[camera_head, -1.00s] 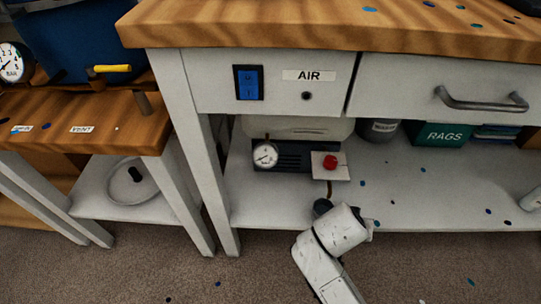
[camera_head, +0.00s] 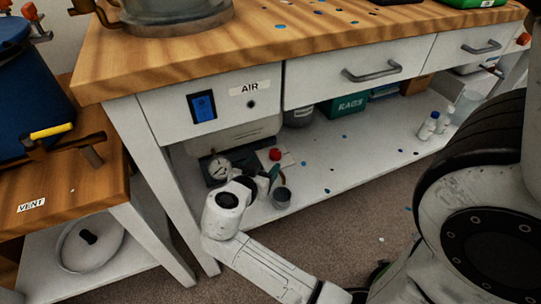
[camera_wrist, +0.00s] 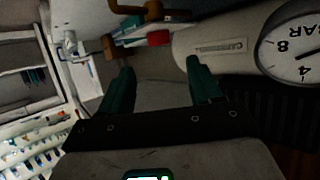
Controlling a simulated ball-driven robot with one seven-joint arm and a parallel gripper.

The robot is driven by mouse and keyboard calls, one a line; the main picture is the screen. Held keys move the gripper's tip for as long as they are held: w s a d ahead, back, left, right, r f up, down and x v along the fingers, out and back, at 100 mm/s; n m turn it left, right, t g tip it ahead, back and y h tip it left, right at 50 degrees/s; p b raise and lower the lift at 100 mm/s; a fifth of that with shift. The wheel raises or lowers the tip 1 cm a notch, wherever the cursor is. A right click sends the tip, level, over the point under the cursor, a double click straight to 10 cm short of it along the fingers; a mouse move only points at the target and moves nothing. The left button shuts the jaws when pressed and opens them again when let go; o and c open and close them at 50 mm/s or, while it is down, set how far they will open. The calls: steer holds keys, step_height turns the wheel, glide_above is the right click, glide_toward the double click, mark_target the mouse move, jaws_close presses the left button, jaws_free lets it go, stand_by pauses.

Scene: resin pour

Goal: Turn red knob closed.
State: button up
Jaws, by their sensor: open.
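My gripper (camera_wrist: 161,62) is open and empty, with two dark green fingers. In the head view my arm reaches in low at the shelf front, and my wrist partly hides the gauge and the area below the knob. The gauge (camera_wrist: 292,45) is large at the right of the wrist view.
The wooden bench top (camera_head: 230,52) and drawers overhang the shelf. A blue switch (camera_head: 202,106) and an AIR label (camera_head: 249,88) are above. A green RAGS box (camera_head: 343,107) and a grey can (camera_head: 298,117) stand behind. The shelf's right-middle (camera_head: 365,143) is mostly clear.

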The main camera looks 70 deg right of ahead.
mark_target(275, 154)
steer(key=b+x, duration=0.2)
steer(key=x, duration=0.7)
steer(key=shift+f, duration=0.1)
steer(key=c, duration=1)
steer(key=shift+c, duration=0.2)
